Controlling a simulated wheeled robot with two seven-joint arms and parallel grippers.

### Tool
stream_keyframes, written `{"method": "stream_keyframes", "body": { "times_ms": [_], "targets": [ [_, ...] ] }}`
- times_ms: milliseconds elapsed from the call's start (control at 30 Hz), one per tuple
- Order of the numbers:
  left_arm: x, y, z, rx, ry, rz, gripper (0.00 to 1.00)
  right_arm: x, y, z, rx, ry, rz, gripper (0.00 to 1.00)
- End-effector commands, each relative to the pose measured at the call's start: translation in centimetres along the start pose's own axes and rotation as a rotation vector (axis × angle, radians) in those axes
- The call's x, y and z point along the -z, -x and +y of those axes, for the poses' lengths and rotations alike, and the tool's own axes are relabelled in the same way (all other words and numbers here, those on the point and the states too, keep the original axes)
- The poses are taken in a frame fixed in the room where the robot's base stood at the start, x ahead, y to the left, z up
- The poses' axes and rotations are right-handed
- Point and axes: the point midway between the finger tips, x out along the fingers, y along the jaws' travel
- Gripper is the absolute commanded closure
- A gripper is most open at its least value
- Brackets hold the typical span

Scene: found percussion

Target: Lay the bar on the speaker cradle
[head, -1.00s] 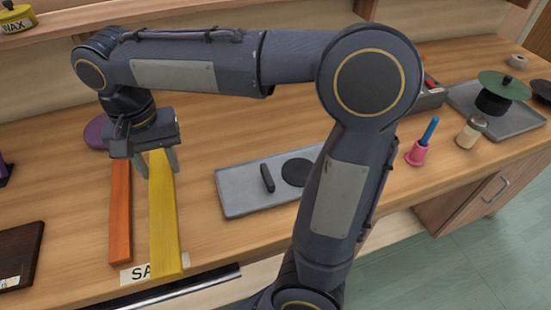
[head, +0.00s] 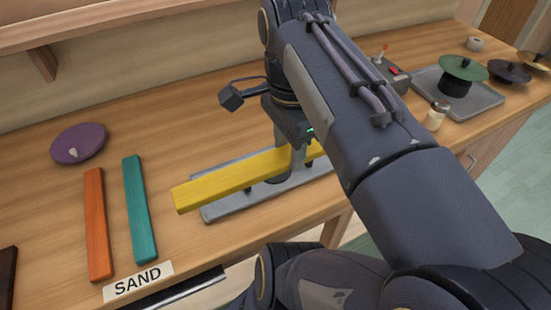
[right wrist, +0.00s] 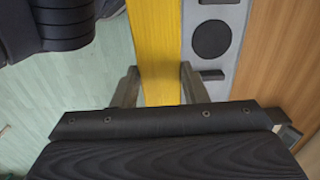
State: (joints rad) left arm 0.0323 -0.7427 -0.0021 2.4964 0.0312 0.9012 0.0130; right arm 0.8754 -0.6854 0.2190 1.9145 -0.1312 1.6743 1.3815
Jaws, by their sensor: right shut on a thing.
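My right gripper (head: 297,164) is shut on the yellow bar (head: 228,180), which runs level or nearly so across the grey speaker cradle (head: 222,211). The bar's left end sticks out past the cradle's left end. In the right wrist view the bar (right wrist: 154,40) lies between my two fingers (right wrist: 160,88). There it runs beside the cradle's round black speaker (right wrist: 211,38) and the dark rests (right wrist: 212,75), not over their middles. The bar looks raised above the cradle; the gap is hard to judge. My left gripper is not in view.
An orange bar (head: 97,225) and a teal bar (head: 141,212) lie at left behind the SAND label (head: 138,281). A purple disc (head: 78,144) is farther back. A dark block on a bent arm (head: 231,97) stands behind the cradle. A shaker (head: 436,116) and tray (head: 483,112) are at right.

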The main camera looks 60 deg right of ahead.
Motion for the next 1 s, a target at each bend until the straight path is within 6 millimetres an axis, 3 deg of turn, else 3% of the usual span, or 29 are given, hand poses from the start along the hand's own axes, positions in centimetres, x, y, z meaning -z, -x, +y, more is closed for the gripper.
{"method": "stream_keyframes", "body": {
  "times_ms": [167, 433, 600, 867, 1000],
  "targets": [
    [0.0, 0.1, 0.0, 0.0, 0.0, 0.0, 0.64, 1.4, -1.0, -1.6, -0.005, -0.026, -0.004, 0.87],
    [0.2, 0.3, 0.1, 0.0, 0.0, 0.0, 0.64, 5.3, -4.0, -7.0, -0.006, -0.025, -0.004, 0.87],
    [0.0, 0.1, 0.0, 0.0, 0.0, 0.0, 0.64, 6.8, -7.2, -9.1, -0.006, -0.023, -0.003, 0.87],
    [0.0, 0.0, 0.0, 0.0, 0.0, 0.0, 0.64, 7.8, -9.2, -10.6, -0.001, -0.022, -0.001, 0.87],
    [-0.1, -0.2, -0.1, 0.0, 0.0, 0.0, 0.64, 8.2, -11.2, -11.1, -0.004, -0.022, -0.002, 0.87]
  ]
}}
